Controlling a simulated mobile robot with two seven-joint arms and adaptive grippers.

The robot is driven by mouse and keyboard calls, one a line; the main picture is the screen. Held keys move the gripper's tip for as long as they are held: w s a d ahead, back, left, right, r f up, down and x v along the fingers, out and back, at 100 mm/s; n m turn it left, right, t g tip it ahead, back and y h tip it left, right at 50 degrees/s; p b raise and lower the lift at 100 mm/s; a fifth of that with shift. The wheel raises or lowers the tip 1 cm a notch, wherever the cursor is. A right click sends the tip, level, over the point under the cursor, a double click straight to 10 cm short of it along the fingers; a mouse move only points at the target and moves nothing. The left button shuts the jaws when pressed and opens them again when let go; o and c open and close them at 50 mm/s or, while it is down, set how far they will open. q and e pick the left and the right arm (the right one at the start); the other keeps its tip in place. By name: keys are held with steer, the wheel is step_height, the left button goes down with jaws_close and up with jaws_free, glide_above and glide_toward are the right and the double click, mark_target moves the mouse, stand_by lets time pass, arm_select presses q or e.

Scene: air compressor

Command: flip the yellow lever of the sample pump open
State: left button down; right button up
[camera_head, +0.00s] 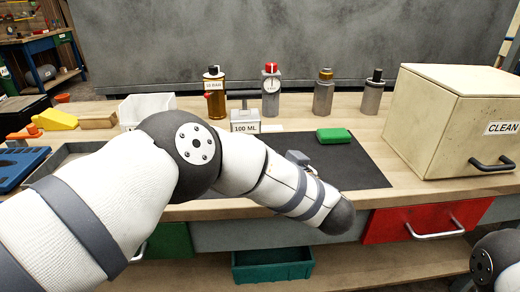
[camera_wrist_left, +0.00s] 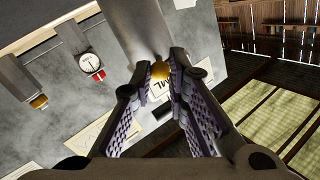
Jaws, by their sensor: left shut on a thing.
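The sample pump (camera_head: 244,96) appears to be the grey unit with a T-shaped top and a "100 ML" label, standing at the back of the bench in the head view. Its yellow lever is not distinguishable there. In the left wrist view a small yellow piece (camera_wrist_left: 160,70), which looks like the lever's end, sits between the fingers at the end of a grey cylinder. My left gripper (camera_wrist_left: 162,88) is closed in around it, with part of an "ML" label behind. My right gripper is outside both views.
Behind the bench mat (camera_head: 355,160) stand an amber bottle (camera_head: 216,92), a red-topped gauge (camera_head: 271,90) and two grey cylinders (camera_head: 323,95). A green block (camera_head: 334,135) lies on the mat. A "CLEAN" box (camera_head: 430,120) fills the right side.

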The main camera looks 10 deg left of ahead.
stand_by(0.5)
arm_select(q)
steer(key=c, duration=1.5)
jaws_free()
steer(key=shift+c, duration=0.2)
steer(key=v, duration=0.7)
steer(key=shift+s, duration=0.2)
steer(key=shift+d, duration=0.1)
